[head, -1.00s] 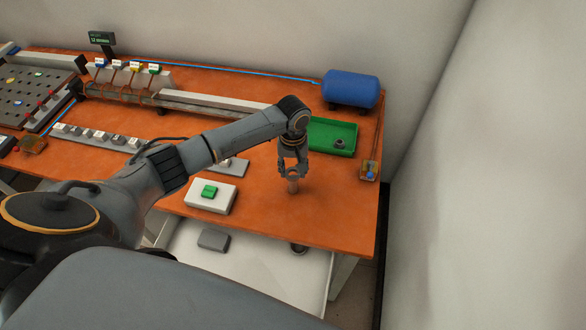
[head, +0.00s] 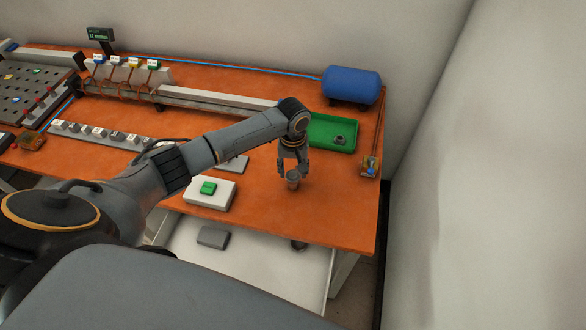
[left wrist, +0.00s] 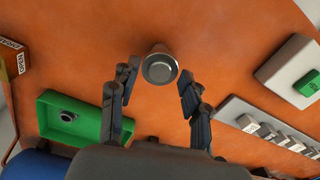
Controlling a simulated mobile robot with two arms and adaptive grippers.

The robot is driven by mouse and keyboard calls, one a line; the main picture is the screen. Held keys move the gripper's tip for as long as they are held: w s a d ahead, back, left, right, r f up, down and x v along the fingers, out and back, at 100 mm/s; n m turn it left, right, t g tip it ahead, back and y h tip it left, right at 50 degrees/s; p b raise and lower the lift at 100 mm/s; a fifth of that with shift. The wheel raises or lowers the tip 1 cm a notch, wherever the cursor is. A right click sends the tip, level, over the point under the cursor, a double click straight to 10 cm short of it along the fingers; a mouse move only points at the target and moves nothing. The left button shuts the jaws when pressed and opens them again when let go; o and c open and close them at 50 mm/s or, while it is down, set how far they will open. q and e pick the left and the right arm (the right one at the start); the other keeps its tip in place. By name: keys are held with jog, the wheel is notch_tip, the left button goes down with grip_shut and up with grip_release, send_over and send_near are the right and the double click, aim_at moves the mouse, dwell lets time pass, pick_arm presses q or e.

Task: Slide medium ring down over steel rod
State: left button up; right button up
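The steel rod stands upright on the orange tabletop. In the left wrist view its round pale top (left wrist: 159,68) shows inside a grey rim, which looks like the medium ring around it. In the head view ring and rod appear as one short upright cylinder (head: 292,182); where one ends and the other begins cannot be made out. My left gripper (head: 293,173) points straight down over it. Its fingertips, also in the left wrist view (left wrist: 160,70), stand close on both sides of the cylinder; whether they press on it is unclear. My right gripper is not in view.
A green tray (head: 325,147) holding a dark ring (head: 339,140) lies behind, right of the gripper. A blue tank (head: 351,85) stands at the back. A white block with a green button (head: 209,187) sits to the left. The table's front edge and an open drawer (head: 265,275) are nearby.

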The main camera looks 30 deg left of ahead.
pick_arm(q)
jog(key=shift+o, duration=1.3)
jog(key=shift+r, duration=0.1)
notch_tip(320, 180, up, 12)
